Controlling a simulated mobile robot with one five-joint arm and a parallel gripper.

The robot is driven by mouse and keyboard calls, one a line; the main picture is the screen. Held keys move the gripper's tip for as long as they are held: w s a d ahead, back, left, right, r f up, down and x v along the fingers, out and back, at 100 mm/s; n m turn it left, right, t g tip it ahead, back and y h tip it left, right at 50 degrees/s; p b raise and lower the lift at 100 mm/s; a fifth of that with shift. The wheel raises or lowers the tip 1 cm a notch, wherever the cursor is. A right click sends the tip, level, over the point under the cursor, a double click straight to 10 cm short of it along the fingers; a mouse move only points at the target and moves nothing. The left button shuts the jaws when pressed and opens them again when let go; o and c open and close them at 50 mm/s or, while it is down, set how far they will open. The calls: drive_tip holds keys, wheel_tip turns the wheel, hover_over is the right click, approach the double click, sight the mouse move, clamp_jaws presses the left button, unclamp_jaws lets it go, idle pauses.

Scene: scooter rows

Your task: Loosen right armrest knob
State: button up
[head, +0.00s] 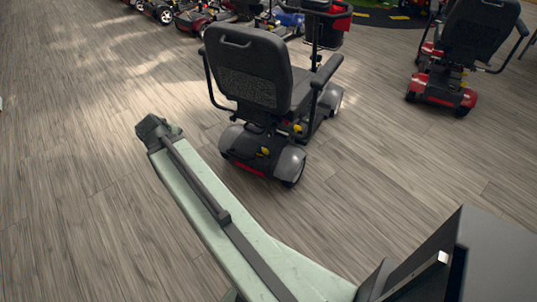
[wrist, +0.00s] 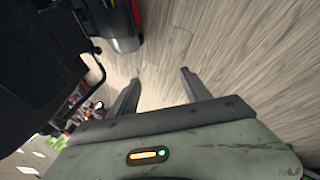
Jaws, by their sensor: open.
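A scooter (head: 248,75) with a black seat and grey rear fenders stands in the middle of the head view, its seat back towards me. Its right armrest (head: 327,70) is on the right side of the seat. I cannot make out the armrest knob in either view. My gripper (wrist: 159,77) is open and empty in the wrist view, its two fingers apart over bare floor. In the head view the end of my arm is left of the scooter, apart from it. The dark seat (wrist: 40,55) and a grey fender (wrist: 122,28) show left of the fingers in the wrist view.
Another scooter with red fenders (head: 442,88) stands at the right of the head view. More scooters (head: 195,18) line the top. The wood floor (head: 75,150) is clear on the left, and also between the two nearer scooters.

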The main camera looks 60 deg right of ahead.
drive_tip(key=s+d+f+n+t+h+b, duration=0.1)
drive_tip(key=s+d+f+n+h+b, duration=0.15)
drive_tip(key=d+f+b, duration=0.6)
drive_tip(key=s+d+f+n+h+b, duration=0.1)
drive_tip(key=s+d+f+h+b, duration=0.2)
drive_tip(key=d+f+b, duration=0.55)
drive_tip(key=n+t+h+b, duration=0.1)
drive_tip(key=n+h+b, duration=0.4)
drive_tip(key=b, duration=1)
approach(270, 134)
drive_tip(key=y, duration=0.1)
drive_tip(key=shift+n, duration=0.25)
drive_tip(key=x, duration=0.2)
drive_tip(key=b+x, duration=0.1)
drive_tip(key=x, duration=0.5)
drive_tip(key=shift+d+r+b, duration=0.25)
drive_tip(key=shift+r+b, duration=0.05)
drive_tip(key=shift+w, duration=0.1)
